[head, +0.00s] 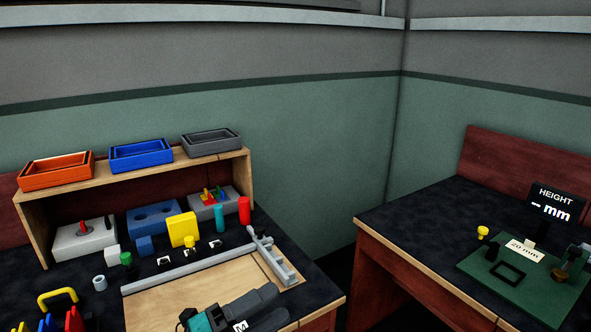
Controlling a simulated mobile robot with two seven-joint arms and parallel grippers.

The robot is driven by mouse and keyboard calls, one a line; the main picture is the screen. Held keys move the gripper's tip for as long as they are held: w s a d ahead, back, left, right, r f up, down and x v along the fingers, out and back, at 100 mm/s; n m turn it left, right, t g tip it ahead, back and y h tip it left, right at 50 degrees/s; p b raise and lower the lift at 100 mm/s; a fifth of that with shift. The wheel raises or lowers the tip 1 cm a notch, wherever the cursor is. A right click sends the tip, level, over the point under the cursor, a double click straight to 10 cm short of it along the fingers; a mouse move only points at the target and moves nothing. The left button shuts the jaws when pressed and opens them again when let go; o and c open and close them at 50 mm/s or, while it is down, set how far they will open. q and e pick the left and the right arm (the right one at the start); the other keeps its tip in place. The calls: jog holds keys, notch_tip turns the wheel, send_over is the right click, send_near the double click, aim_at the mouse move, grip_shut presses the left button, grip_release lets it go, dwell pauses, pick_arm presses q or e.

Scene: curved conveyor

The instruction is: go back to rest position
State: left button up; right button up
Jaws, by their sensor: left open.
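My left gripper (277,304) is at the bottom middle of the head view. Its dark fingers point right, above the pale wooden board (155,305) near the table's front edge. The fingers are apart and nothing shows between them. Much of my left arm is cut off by the bottom edge. My right gripper is not in view.
A grey rail (190,268) and notched bracket (270,256) border the board. Behind are a yellow block (182,230), a red cylinder (244,210) and a shelf with orange (57,183), blue (141,166) and grey trays (211,152). A gap separates the right table (400,215).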

pick_arm(q)
jog(key=s+a+f+n+t+y, duration=0.1)
jog(key=a+f+n+t+y, duration=0.35)
jog(key=n, duration=0.45)
jog(key=s+a+f+n+t+y, duration=0.1)
jog(key=a+f+n+y, duration=0.3)
jog(key=f+n+y, duration=0.45)
jog(key=s+a+f+n+g+y, duration=0.2)
jog(key=s+a+f+n+g, duration=0.2)
jog(key=s+f+n, duration=0.5)
jog(key=shift+s+a+g+y+p, duration=0.4)
jog(key=shift+s+g+p, duration=0.05)
jog(key=shift+s+g, duration=0.3)
